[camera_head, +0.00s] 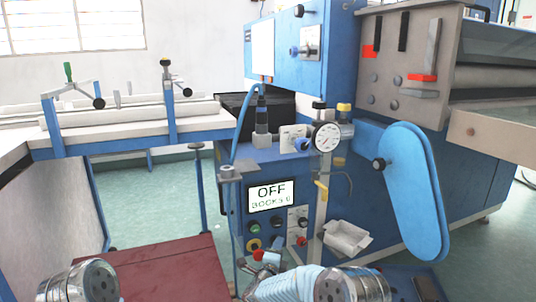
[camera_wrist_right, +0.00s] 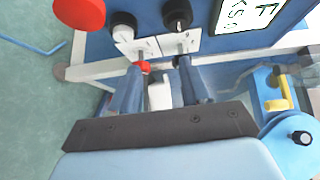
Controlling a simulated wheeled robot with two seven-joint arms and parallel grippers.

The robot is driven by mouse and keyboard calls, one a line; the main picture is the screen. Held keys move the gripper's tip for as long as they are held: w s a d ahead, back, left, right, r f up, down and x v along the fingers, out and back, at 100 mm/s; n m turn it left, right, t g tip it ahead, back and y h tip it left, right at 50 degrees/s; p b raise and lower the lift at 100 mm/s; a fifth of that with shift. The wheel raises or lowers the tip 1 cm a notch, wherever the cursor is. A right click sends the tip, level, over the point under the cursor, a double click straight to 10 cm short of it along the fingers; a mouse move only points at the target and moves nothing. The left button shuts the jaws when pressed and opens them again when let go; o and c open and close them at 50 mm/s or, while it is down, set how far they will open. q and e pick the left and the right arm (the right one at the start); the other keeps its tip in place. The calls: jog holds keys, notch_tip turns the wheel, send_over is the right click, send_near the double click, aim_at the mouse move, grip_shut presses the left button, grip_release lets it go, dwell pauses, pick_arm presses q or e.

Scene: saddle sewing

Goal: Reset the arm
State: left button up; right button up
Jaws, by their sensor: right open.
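My right gripper (camera_head: 262,268) is in front of the lower part of the blue machine's control panel, low in the middle of the head view. In the right wrist view its two blue-grey fingers (camera_wrist_right: 158,85) are apart, with nothing held between them. Their tips are close to switches on white plates, including a small red-tipped one (camera_wrist_right: 144,67); I cannot tell whether they touch. The display (camera_head: 270,196) reads OFF, with a smaller line that seems to say BOOKS 0. My left gripper is not in view.
A dial gauge (camera_head: 326,137), a white tray (camera_head: 347,238) and a blue rounded cover (camera_head: 412,190) sit on the machine's right. A dark red surface (camera_head: 165,270) lies at the lower left. Open green floor (camera_head: 145,205) shows behind it.

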jog(key=s+d+f+n+g+y+p, duration=0.1)
jog(key=s+d+f+n+g+y, duration=0.25)
jog(key=s+f+n, duration=0.35)
jog(key=s+d+f+n+g+y+p, duration=0.25)
jog(key=s+f+n+g, duration=0.2)
jog(key=s+f, duration=0.4)
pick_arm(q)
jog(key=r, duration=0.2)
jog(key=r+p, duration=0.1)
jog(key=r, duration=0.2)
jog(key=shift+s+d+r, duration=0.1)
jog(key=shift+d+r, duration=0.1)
pick_arm(e)
jog(key=s+d+f+n+g+y, duration=0.1)
jog(key=s+n+g, duration=0.3)
jog(key=s, duration=1)
jog(key=s+d+f+n+g+y, duration=0.1)
jog(key=s+f+n+g, duration=0.1)
jog(key=s, duration=1.2)
jog(key=shift+d+f+n+g+y, duration=0.2)
jog(key=shift+f+n+g+y, duration=0.15)
jog(key=shift+n+g, duration=0.65)
jog(key=shift+w, duration=0.1)
